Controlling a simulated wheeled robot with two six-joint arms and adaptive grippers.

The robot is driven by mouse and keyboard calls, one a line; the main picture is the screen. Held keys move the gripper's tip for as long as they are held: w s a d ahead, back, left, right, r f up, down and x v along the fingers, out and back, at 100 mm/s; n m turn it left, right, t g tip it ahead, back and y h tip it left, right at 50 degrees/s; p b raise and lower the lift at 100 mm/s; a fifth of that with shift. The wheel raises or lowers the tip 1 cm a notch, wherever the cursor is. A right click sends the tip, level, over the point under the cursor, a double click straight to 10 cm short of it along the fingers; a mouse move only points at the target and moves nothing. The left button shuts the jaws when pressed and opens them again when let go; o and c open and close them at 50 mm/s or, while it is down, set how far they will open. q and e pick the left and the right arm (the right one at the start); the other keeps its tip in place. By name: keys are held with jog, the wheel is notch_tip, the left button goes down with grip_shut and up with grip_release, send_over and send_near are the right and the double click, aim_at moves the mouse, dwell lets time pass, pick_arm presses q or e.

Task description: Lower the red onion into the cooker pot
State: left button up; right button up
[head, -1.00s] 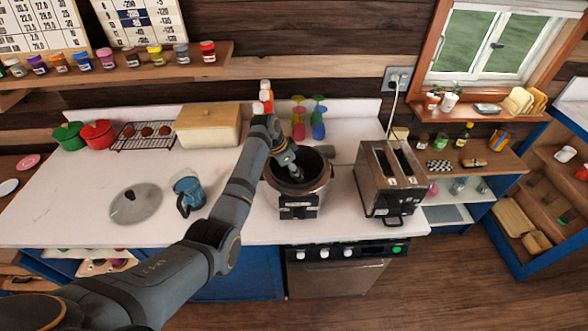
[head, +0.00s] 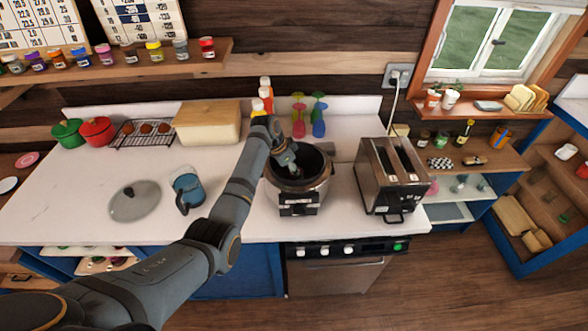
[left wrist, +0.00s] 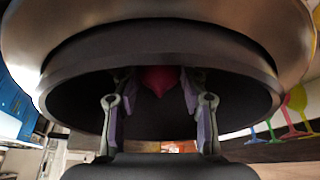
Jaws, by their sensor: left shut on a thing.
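The cooker pot (head: 299,206) stands on the white counter, uncovered, with a dark inside and a metal body. My left gripper (head: 294,170) reaches down into its mouth from the upper left. In the left wrist view the fingers (left wrist: 159,103) are inside the pot's dark rim (left wrist: 70,58). They are shut on the red onion (left wrist: 158,80), whose pointed reddish end shows between them. The onion is hidden in the head view. I cannot tell whether it touches the pot's floor. My right gripper is not in view.
A steel toaster (head: 376,190) stands close right of the pot. Colored glasses (head: 318,128) and bottles (head: 266,98) stand behind. The counter left of the mug has free room.

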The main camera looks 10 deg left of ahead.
pick_arm(q)
jog(key=shift+f+b, duration=0.65)
jog(key=shift+f, duration=0.55)
dwell(0.5)
jog(key=o, duration=1.2)
jog(key=v, duration=1.2)
